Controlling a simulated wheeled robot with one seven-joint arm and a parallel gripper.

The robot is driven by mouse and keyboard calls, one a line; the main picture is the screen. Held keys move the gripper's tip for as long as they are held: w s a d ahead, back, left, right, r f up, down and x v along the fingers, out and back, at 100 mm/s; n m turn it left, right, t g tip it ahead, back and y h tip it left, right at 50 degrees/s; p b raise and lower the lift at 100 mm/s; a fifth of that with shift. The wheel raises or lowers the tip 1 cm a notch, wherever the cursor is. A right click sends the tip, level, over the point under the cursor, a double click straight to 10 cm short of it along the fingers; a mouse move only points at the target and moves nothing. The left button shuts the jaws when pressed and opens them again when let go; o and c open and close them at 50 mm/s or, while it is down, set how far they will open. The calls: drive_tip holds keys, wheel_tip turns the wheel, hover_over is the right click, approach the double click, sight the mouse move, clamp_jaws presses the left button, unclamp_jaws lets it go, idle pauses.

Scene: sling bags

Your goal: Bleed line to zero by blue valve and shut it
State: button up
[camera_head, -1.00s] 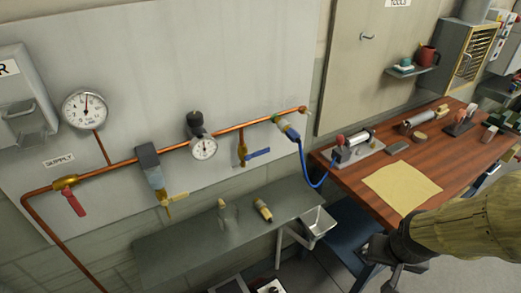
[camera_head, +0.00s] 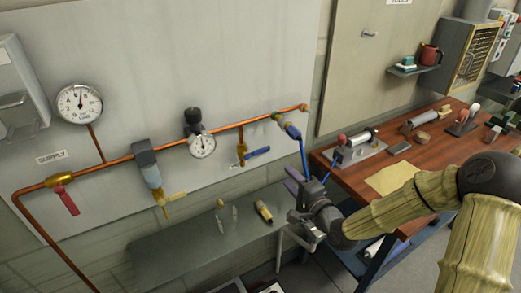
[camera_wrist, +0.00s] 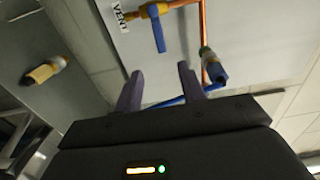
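The blue valve lever (camera_head: 258,153) lies roughly level, extending right from its brass body (camera_head: 241,155) and crosswise to the short copper branch. In the wrist view the lever (camera_wrist: 158,35) is ahead of my fingers, beside the VENT label (camera_wrist: 120,16). My gripper (camera_head: 296,188) is open and empty, below and right of the lever, apart from it. Its two fingers (camera_wrist: 160,88) stand spread in the wrist view. The line gauge (camera_head: 79,104) has its needle pointing about straight up. A smaller gauge (camera_head: 202,145) sits under the black regulator knob (camera_head: 193,116); its reading is too small to tell.
A red supply lever (camera_head: 67,200) hangs down at the left. A blue hose (camera_head: 303,155) drops from the coupling (camera_head: 291,131), close to my gripper. A grey shelf (camera_head: 180,245) carries a yellow-banded fitting (camera_head: 264,212). The wooden bench (camera_head: 440,150) is at the right.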

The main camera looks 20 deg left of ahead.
sight(263, 152)
idle(0.3)
drive_tip(key=p+x, duration=0.3)
drive_tip(key=x, duration=1.4)
drive_tip(key=shift+p, duration=0.35)
drive_tip(key=shift+w+a, duration=0.1)
drive_tip(key=shift+w, duration=0.1)
drive_tip(key=shift+w, duration=0.1)
drive_tip(key=shift+c, duration=1.3)
drive_tip(key=shift+a+f, duration=0.1)
clamp_jaws()
